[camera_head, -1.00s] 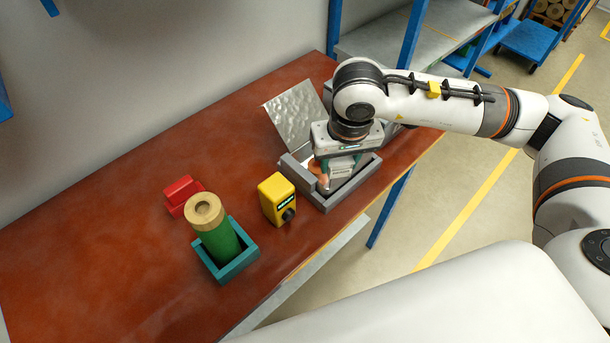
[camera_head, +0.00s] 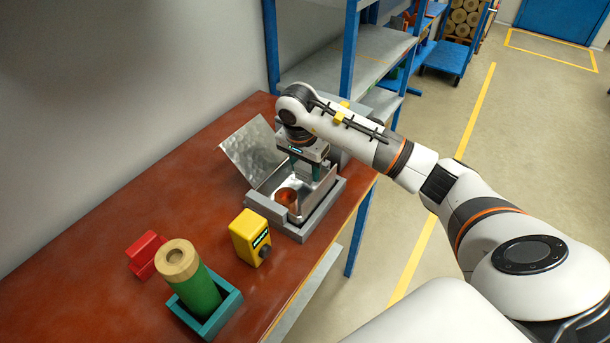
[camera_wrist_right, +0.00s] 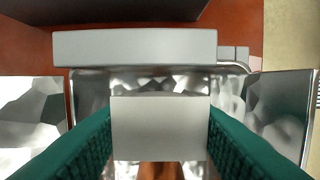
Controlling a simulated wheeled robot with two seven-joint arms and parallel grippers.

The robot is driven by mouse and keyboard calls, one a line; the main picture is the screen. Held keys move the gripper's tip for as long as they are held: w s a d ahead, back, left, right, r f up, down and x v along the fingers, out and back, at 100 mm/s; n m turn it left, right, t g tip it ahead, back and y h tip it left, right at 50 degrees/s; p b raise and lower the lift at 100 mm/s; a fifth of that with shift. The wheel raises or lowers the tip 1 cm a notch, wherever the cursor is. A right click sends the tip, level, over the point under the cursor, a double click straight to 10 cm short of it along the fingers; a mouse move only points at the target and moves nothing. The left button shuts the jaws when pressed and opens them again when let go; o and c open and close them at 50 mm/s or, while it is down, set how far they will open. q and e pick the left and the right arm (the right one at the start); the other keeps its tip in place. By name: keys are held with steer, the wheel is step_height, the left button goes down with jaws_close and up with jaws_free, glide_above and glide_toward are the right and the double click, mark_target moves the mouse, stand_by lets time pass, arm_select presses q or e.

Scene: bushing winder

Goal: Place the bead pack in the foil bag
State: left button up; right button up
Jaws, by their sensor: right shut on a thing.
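My right gripper (camera_head: 311,172) is over the back part of the open foil bag (camera_head: 255,150), its fingers pointing down. The bag is shiny silver with its flap standing up, and sits in a grey tray (camera_head: 301,233). In the right wrist view, the green fingers are shut on a plain pale grey block, which I take to be the bead pack (camera_wrist_right: 160,128). Foil walls (camera_wrist_right: 160,80) show around it there. I cannot tell whether the pack touches the bag's floor. A copper-coloured round thing (camera_head: 287,198) lies inside, in front of the gripper. My left gripper is not in view.
A yellow box with a black knob (camera_head: 250,237) stands close to the tray's left. Further left are a red block (camera_head: 146,254) and a green cylinder (camera_head: 198,290) in a teal holder (camera_head: 222,316). A blue-framed shelf (camera_head: 350,60) stands behind the red-brown table (camera_head: 110,235).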

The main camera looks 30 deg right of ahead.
mark_target(306, 177)
step_height(306, 177, down, 3)
steer(key=shift+s+r, duration=0.1)
steer(key=shift+r, duration=0.1)
steer(key=shift+f+p, duration=0.3)
steer(key=shift+f, duration=0.1)
steer(key=o, duration=0.5)
steer(key=shift+f, duration=0.1)
steer(key=o, duration=0.5)
